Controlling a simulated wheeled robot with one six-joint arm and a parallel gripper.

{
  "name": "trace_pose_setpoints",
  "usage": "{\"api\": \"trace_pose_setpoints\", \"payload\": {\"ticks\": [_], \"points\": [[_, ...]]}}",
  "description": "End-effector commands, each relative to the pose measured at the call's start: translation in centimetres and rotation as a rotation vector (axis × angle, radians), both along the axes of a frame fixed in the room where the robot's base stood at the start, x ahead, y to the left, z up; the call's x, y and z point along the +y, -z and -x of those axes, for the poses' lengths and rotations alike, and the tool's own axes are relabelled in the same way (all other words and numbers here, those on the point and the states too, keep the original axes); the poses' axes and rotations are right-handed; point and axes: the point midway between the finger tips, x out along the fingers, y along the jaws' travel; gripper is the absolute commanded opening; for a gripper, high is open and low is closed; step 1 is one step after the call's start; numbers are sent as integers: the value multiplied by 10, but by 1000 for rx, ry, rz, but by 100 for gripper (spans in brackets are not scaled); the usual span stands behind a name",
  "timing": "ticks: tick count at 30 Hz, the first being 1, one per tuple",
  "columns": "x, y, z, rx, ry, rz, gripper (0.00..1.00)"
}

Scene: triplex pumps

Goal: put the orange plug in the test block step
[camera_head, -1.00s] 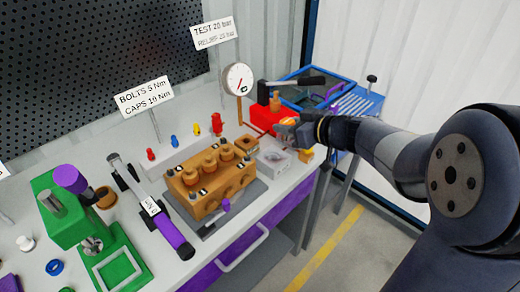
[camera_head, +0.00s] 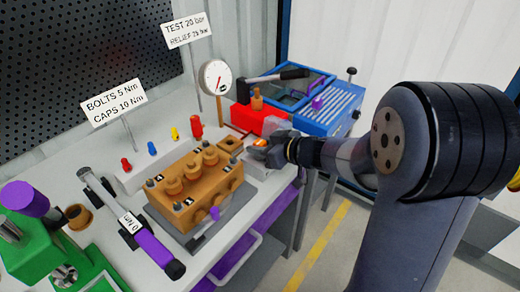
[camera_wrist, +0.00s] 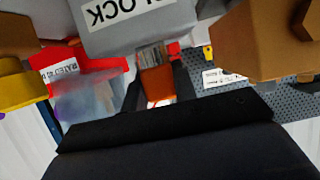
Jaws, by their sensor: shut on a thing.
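The orange plug (camera_head: 260,142) is between the fingers of my gripper (camera_head: 267,148), which is shut on it. In the wrist view the plug (camera_wrist: 158,83) shows between the dark fingers, below a grey block with a label ending in "LOCK" (camera_wrist: 140,24), seen upside down. This looks like the test block. In the head view the grey block (camera_head: 259,167) is at the bench's right end, partly hidden by my gripper. The gripper appears just above or beside it; I cannot tell whether the plug touches it. The step itself is not clear.
The orange pump body (camera_head: 194,183) stands left of my gripper. A red box (camera_head: 259,120) is just behind it, with the pressure gauge (camera_head: 215,77) and a blue tray (camera_head: 300,92) nearby. A torque wrench (camera_head: 150,240) lies at the front left.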

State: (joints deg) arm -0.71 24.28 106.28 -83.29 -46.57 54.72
Motion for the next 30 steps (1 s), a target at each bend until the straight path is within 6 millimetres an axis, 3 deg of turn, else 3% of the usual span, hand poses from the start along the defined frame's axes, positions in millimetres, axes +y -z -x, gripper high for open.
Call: {"api": "trace_pose_setpoints", "payload": {"ticks": [11,12,19,30], "points": [[0,4,0,1,-1,-1,3],[0,3,0,0,0,0,29],[0,3,0,0,0,0,48],[-4,-4,2,-1,2,0,49]]}}
